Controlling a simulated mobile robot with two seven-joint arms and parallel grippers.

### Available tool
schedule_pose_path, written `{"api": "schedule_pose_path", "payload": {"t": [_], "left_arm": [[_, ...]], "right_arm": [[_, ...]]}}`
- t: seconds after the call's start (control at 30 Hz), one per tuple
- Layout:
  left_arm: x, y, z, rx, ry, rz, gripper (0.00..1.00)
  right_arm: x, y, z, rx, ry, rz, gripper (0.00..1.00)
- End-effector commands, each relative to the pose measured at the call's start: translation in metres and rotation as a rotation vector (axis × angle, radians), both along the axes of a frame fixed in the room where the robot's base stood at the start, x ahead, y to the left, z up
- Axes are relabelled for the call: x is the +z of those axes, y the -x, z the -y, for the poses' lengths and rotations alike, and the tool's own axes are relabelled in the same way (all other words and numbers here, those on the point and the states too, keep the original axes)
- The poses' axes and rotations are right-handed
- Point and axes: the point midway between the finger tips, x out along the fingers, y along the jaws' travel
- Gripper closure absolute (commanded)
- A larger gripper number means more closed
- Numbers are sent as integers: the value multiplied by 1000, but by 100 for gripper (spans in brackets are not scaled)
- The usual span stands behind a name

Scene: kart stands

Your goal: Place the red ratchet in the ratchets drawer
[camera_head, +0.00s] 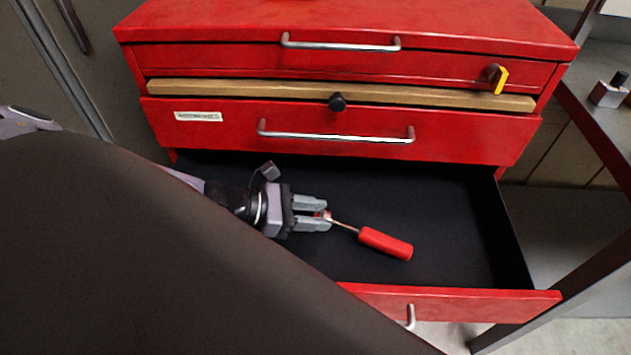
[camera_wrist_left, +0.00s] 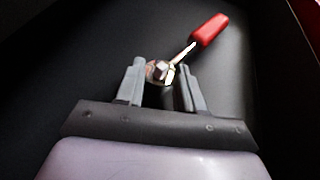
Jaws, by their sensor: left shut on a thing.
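The red-handled ratchet (camera_head: 385,243) has a thin metal shaft and a metal head. My left gripper (camera_head: 325,215) is shut on its head, and the handle points away to the lower right. In the left wrist view the ratchet (camera_wrist_left: 208,30) shows with its head between the fingers of my left gripper (camera_wrist_left: 163,75). Both are over the black interior of the open lower drawer (camera_head: 450,295). Whether the ratchet touches the drawer floor is hard to tell. My right gripper is not in view.
The red cabinet (camera_head: 480,30) has a closed labelled drawer (camera_head: 470,130) above the open one. A wooden strip (camera_head: 230,88) and a yellow key-like piece (camera_head: 501,79) sit higher up. A dark table (camera_head: 600,120) stands at the right. The open drawer holds nothing else visible.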

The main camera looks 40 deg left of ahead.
Motion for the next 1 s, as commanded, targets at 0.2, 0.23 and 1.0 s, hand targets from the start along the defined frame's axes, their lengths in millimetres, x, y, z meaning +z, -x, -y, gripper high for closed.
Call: {"api": "schedule_pose_path", "payload": {"t": [0.2, 0.23, 1.0], "left_arm": [[1, -11, -6, 2, 0, 6, 100], [1, -14, -8, 1, -2, 6, 100], [-13, -33, -21, 1, 1, 0, 100]], "right_arm": [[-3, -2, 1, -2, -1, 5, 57], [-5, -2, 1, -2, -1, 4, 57], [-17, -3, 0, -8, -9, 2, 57]]}}
